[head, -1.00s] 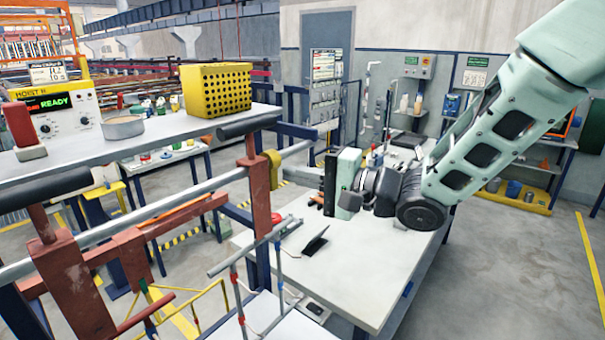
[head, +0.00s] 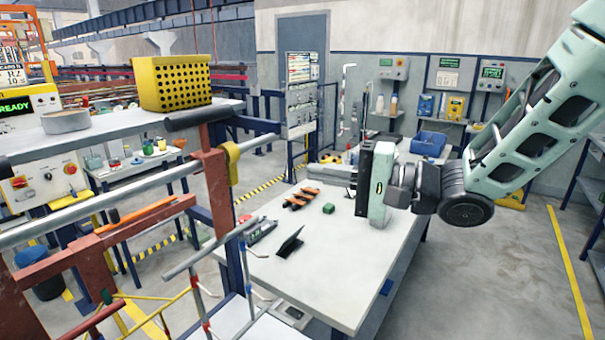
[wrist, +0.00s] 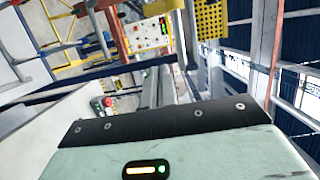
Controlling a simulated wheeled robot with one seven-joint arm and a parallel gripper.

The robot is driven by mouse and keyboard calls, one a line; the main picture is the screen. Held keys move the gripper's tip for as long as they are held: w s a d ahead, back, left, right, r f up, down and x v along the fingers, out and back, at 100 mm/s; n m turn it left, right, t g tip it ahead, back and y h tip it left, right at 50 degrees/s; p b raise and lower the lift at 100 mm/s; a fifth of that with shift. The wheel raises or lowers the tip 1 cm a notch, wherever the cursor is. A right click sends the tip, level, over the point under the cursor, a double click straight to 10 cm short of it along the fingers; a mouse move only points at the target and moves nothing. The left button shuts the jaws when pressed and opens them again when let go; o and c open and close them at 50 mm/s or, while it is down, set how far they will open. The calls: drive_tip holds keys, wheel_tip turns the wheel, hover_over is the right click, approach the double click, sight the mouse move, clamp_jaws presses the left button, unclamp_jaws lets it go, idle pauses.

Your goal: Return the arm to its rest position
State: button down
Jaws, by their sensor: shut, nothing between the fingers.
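My gripper (head: 314,170) is over the white workbench (head: 340,270) in the head view, its pale green and black body turned so the fingers point left. In the wrist view my gripper (wrist: 170,84) shows its grey fingers together, with nothing held between them. My arm reaches in from the upper right and is clear of the bench shelf.
A red rack post with a grey rail (head: 100,207) stands at the left. A yellow perforated box (head: 172,82) and a round tin (head: 66,121) sit on a high shelf. A blue bin (head: 428,143) is behind the arm. The floor (head: 490,280) at the right is free.

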drive_tip(key=s+d+f+n+h+b, duration=0.1)
drive_tip(key=s+f+n+h+b, duration=0.1)
drive_tip(key=f+h, duration=0.35)
drive_tip(key=s+d+f+n+h+b, duration=0.1)
drive_tip(key=s+f+n+h, duration=0.1)
drive_tip(key=f+n+h, duration=0.3)
drive_tip(key=s+d+f+n+g+h+b, duration=0.1)
drive_tip(key=s+f+n+g, duration=0.1)
drive_tip(key=s, duration=0.5)
drive_tip(key=s+d+f+n+g+h, duration=0.1)
drive_tip(key=s+d+f+g+h, duration=0.1)
drive_tip(key=s, duration=0.5)
drive_tip(key=s+d+f+n+g+h+b, duration=0.1)
drive_tip(key=s+d+f+n+g+h, duration=0.1)
drive_tip(key=s+f, duration=0.3)
drive_tip(key=shift+s+d+n+g+b, duration=0.15)
drive_tip(key=shift+s+n+g+b, duration=0.2)
drive_tip(key=shift+s+g, duration=0.45)
